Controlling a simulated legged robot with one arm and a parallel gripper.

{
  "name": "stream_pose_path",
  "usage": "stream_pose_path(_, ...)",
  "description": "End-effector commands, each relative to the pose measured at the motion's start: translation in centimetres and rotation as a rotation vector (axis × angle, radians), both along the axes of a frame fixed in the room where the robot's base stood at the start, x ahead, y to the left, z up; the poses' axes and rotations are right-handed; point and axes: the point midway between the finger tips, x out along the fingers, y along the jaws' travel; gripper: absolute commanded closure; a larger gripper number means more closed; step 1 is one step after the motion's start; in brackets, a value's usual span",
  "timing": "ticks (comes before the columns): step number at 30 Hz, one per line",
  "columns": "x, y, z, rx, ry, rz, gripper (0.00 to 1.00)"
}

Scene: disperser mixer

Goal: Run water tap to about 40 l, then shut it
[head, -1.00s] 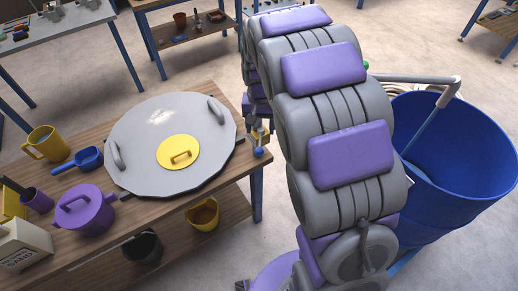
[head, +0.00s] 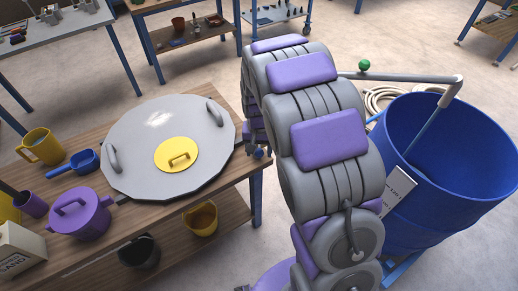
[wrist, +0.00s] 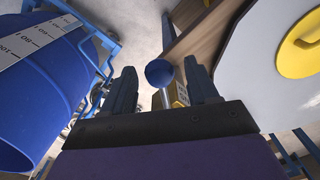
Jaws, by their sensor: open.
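The blue barrel (head: 440,215) stands at the right in the head view. A grey pipe (head: 405,77) reaches over it, and a thin pale-blue stream (head: 430,122) drops from its spout into the barrel. The water level inside cannot be seen. The barrel's white scale label (head: 398,190) faces me and also shows in the wrist view (wrist: 22,38). A blue ball knob (wrist: 159,73), with a yellow part behind it, is seen between the fingers of my open gripper (wrist: 160,88). Whether they touch it is unclear. In the head view my arm hides the gripper.
A wooden table (head: 95,265) at the left holds a large grey lid (head: 135,165), purple pot (head: 80,215), yellow jug (head: 40,147) and blue scoop (head: 80,163). A green ball (head: 364,65) sits above the pipe. A pale hose (head: 380,98) lies behind the barrel.

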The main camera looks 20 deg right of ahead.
Motion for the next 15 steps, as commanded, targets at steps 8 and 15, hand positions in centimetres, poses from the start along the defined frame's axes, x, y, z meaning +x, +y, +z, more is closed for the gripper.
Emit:
stream_pose_path(8,0.01,0.0,0.0,0.0,0.0,0.0,0.66)
stream_pose_path(15,0.01,-0.01,0.0,0.0,0.0,0.0,0.89)
